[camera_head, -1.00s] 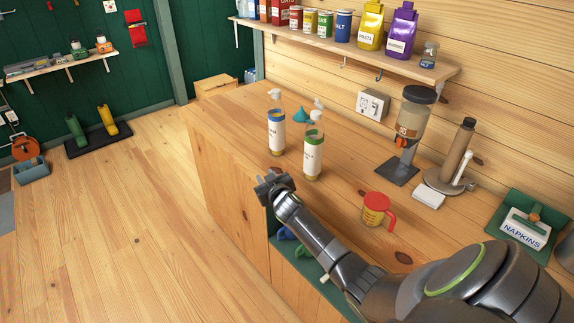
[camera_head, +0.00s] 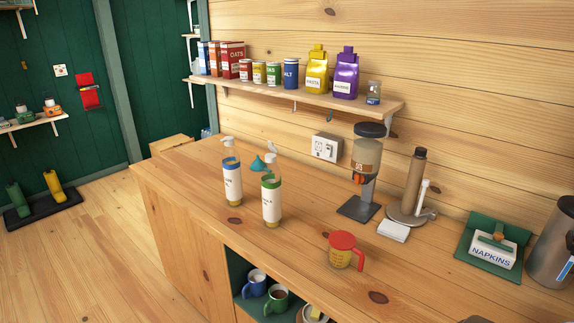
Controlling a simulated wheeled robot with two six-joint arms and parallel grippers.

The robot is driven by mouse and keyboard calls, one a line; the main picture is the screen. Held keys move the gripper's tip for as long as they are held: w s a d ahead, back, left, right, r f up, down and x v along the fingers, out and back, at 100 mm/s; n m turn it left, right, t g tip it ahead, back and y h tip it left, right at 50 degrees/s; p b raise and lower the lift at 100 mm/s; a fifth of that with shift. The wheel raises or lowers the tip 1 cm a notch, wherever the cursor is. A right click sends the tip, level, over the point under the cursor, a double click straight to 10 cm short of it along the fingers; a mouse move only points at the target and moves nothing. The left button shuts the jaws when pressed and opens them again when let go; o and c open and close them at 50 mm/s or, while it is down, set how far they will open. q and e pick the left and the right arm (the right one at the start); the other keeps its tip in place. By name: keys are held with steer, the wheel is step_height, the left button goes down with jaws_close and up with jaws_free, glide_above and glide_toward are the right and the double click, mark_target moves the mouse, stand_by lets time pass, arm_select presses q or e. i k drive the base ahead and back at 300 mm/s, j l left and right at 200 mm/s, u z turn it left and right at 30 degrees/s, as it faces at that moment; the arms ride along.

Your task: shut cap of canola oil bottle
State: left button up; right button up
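Two clear oil bottles stand upright side by side on the wooden counter (camera_head: 190,190). One has a blue band and white label (camera_head: 233,184); the other, a little nearer, has a green band and white label (camera_head: 271,205). The label print is too small to tell which is canola. A white cap piece (camera_head: 228,142) shows at the top of the blue-banded bottle, and another (camera_head: 271,158) stands raised and tilted at the top of the green-banded bottle. Both caps look open. Neither gripper is in view.
A blue funnel (camera_head: 260,164) is behind the bottles. A red-lidded measuring cup (camera_head: 345,252), a dispenser (camera_head: 366,165), a brown bottle on a stand (camera_head: 414,185) and a napkin holder (camera_head: 493,248) stand to the right. Mugs (camera_head: 277,298) sit below the counter. Counter left of the bottles is clear.

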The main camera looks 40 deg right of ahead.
mark_target(271, 148)
steer(key=i+z, duration=0.1)
steer(key=z, duration=0.35)
steer(key=j+z, duration=0.1)
steer(key=z, duration=0.3)
steer(key=i+j+z, duration=0.1)
steer(key=z, duration=0.35)
steer(key=i+j+z, duration=0.1)
steer(key=z, duration=0.35)
